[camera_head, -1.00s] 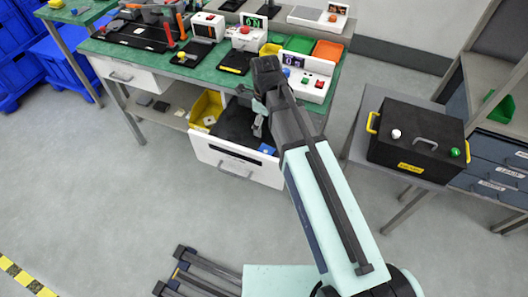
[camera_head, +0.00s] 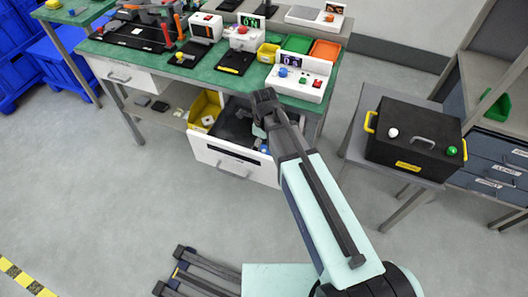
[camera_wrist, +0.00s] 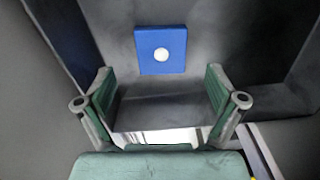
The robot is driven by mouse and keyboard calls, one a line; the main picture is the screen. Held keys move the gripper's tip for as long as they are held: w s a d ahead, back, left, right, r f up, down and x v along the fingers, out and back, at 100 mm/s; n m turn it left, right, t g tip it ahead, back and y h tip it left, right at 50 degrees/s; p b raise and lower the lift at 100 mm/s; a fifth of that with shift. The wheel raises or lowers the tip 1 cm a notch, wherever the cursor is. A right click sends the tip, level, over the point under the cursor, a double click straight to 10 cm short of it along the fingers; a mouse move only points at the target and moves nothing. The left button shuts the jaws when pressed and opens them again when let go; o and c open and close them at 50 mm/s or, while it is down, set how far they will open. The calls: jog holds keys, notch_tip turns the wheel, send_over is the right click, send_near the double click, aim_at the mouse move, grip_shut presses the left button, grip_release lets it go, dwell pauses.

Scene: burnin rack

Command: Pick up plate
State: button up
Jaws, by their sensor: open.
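A blue square plate (camera_wrist: 160,50) with a round white spot or knob at its middle lies on the dark floor of an open drawer. In the head view the plate (camera_head: 264,149) is a small blue patch, partly hidden. The drawer has a white front (camera_head: 232,163). My gripper (camera_wrist: 160,98) is open and empty, its two green-padded fingers spread wide. In the wrist view the plate appears beyond the fingertips, centred between them, and apart from them. In the head view my gripper (camera_head: 259,131) is over the drawer, partly hidden by my arm.
A yellow bin (camera_head: 205,109) stands at the left of the drawer. The green bench top (camera_head: 190,72) above carries several devices. A black box with yellow handles (camera_head: 415,140) sits on a side table at right. The floor in front is clear.

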aim_at(264, 151)
jog(key=shift+w+f, duration=0.1)
jog(key=shift+f, duration=2.1)
jog(key=c, duration=1.2)
jog(key=shift+r, duration=0.15)
